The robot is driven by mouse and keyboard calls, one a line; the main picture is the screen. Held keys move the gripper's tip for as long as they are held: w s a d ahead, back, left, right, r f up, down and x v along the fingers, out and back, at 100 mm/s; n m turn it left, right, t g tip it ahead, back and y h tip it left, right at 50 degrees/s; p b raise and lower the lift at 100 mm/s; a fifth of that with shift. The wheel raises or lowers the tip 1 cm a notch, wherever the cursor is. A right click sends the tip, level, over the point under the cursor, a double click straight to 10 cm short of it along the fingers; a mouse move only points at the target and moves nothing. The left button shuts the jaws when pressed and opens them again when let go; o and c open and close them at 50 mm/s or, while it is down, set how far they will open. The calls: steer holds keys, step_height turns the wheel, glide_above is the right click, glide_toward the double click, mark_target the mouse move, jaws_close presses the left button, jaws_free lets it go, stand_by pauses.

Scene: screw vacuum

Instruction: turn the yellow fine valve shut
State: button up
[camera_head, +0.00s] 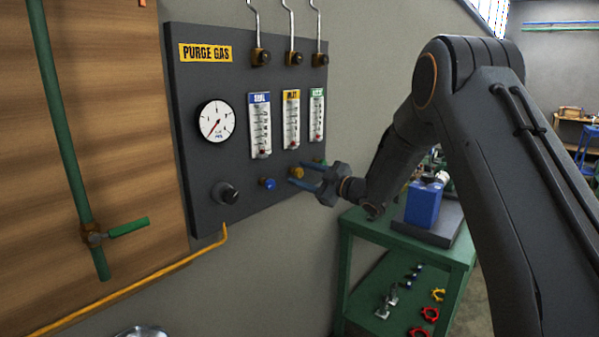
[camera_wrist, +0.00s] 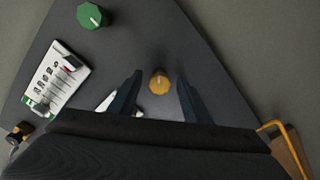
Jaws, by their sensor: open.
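The yellow fine valve (camera_head: 297,173) is a small round knob low on the dark purge gas panel (camera_head: 190,150), under the yellow-labelled flow tube. In the wrist view the yellow valve (camera_wrist: 159,83) lies between the two finger tips, with a gap on each side. My gripper (camera_head: 307,175) is open in front of the panel, its fingers pointing at the yellow valve. In the wrist view my gripper (camera_wrist: 156,92) shows both dark blue fingers apart and nothing held. I cannot tell how far the finger tips are from the panel.
A blue knob (camera_head: 267,184) sits left of the yellow one. The green knob (camera_wrist: 91,15) lies to its other side. A black knob (camera_head: 225,193), a gauge (camera_head: 215,121) and several flow tubes share the panel. A green bench (camera_head: 352,262) stands below right.

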steer(key=shift+w+a, duration=0.4)
steer(key=shift+a, duration=0.1)
steer(key=c, duration=1)
steer(key=shift+c, duration=0.2)
steer(key=shift+m, duration=0.3)
